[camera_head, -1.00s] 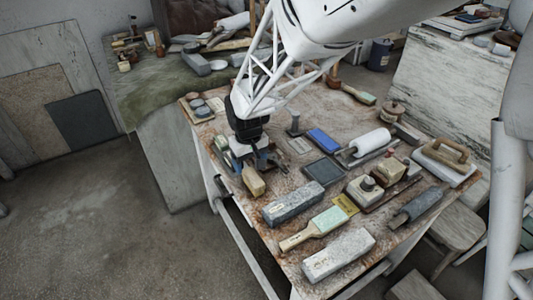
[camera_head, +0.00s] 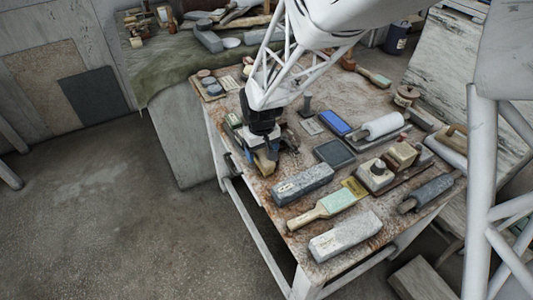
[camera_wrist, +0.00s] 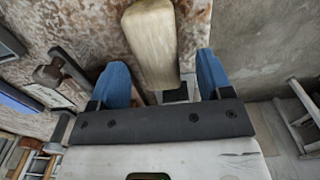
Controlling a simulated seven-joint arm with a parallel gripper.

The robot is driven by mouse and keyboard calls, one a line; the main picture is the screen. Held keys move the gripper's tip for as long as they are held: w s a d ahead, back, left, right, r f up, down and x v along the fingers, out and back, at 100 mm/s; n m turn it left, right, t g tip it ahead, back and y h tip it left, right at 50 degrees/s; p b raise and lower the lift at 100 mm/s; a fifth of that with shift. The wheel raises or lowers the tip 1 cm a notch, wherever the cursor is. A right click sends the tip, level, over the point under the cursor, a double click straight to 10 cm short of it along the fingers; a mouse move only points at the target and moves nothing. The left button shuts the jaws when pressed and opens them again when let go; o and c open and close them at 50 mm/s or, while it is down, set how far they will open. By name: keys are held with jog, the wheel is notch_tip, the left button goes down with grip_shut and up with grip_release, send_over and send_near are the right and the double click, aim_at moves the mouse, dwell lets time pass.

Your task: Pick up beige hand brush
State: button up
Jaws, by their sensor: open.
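The beige hand brush (camera_head: 265,164) lies near the left edge of the worktable, partly hidden by my gripper (camera_head: 262,153). In the wrist view the brush (camera_wrist: 150,40) is a pale, rounded block pointing away from me. My gripper (camera_wrist: 165,80) is open there, its blue fingers spread with the near end of the brush between and just ahead of them. I cannot tell whether either finger touches it.
The worktable (camera_head: 225,118) is crowded on the right. A grey stone block (camera_head: 302,184) lies close to the brush, with a green-faced brush (camera_head: 328,206) and another stone block (camera_head: 345,236) beyond. A dark square pad (camera_head: 335,153) lies further back. Open floor is at left.

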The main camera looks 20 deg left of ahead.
aim_at(262, 154)
jog(key=shift+d+f, duration=0.1)
jog(key=shift+f, duration=1.65)
jog(key=c, duration=1)
jog(key=shift+r, duration=0.1)
jog(key=shift+r, duration=4.95)
jog(key=o, duration=0.4)
jog(key=c, duration=0.3)
